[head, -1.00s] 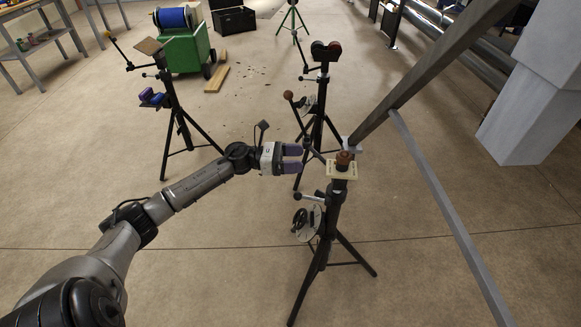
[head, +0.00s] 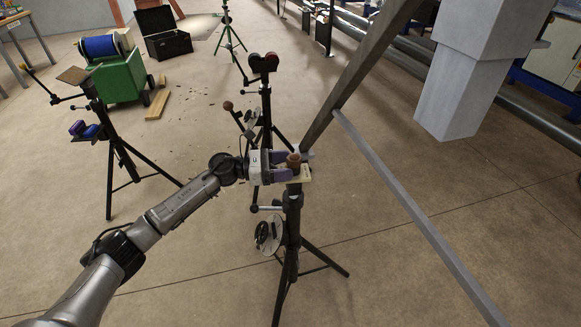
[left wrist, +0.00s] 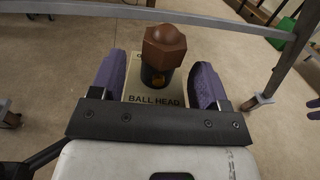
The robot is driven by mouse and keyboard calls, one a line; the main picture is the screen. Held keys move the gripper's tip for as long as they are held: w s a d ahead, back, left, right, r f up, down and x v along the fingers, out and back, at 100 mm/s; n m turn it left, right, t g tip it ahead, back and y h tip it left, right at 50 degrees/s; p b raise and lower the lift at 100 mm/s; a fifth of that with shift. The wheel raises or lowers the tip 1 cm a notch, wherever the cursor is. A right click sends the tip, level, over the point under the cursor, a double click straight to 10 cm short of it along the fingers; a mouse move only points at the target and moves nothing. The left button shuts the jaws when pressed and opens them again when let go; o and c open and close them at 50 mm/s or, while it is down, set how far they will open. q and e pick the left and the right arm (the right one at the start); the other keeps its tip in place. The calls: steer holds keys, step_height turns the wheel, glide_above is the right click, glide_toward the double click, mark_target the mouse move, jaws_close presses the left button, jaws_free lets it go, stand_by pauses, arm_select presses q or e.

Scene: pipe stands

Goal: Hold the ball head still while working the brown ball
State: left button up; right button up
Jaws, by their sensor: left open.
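The ball head stand has a cream plate (left wrist: 150,99) lettered "BALL HEAD", with a dark cylinder (left wrist: 156,76) and the brown ball (left wrist: 164,45) on top. In the head view the brown ball (head: 293,159) sits atop the black tripod (head: 292,220). My left gripper (left wrist: 158,80) is open, its purple fingers on either side of the dark cylinder below the ball, with gaps showing on both sides. In the head view the left gripper (head: 287,166) reaches the stand from the left.
A grey slanted beam (head: 345,95) with a thinner brace (head: 400,195) rises close behind and right of the stand. Another tripod (head: 265,110) stands just behind it, and one with a tan plate (head: 74,75) stands left. A green cart (head: 120,75) is further back.

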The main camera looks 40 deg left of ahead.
arm_select(q)
steer(key=shift+x, duration=1.05)
steer(key=shift+c, duration=0.3)
steer(key=c, duration=1.2)
steer(key=o, duration=1.3)
steer(key=shift+c, duration=0.2)
steer(key=shift+a, duration=0.1)
steer(key=p+v, duration=0.2)
steer(key=v, duration=1.1)
steer(key=shift+s+a+p, duration=0.2)
steer(key=shift+s+p, duration=0.15)
